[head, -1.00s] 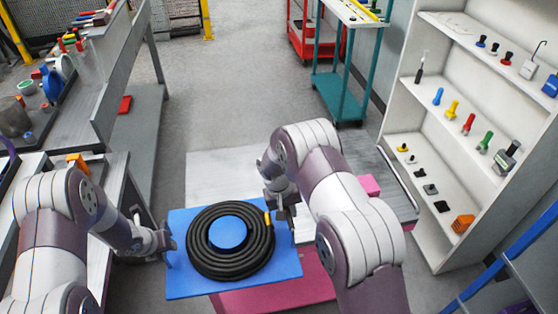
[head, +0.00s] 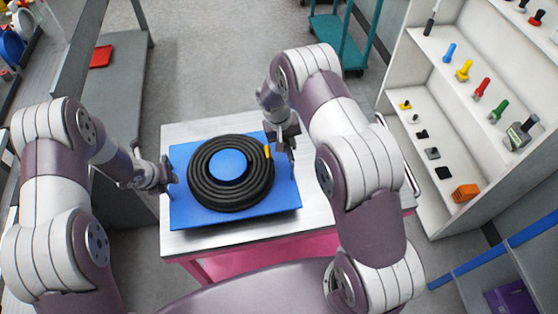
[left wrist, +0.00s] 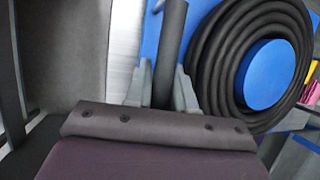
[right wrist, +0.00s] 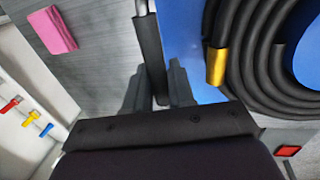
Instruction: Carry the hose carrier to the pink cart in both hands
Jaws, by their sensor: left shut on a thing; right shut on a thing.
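The hose carrier is a blue board (head: 185,213) with a black hose (head: 207,193) coiled around a blue hub (head: 228,166) and a dark bar handle at each side. It is over the pale grey top of the pink cart (head: 195,132), roughly level. A dark shadow lies along its front edge; I cannot tell whether it touches the top. My left gripper (head: 170,176) is shut on the left handle (left wrist: 171,40). My right gripper (head: 287,141) is shut on the right handle (right wrist: 150,50). The cart's right part is partly hidden by my right arm.
A pink block (right wrist: 50,30) lies on the cart top to the right of the carrier. A white shelf unit (head: 440,190) with small coloured items stands at the right. A teal trolley (head: 340,45) stands at the back. Grey floor lies left of the cart.

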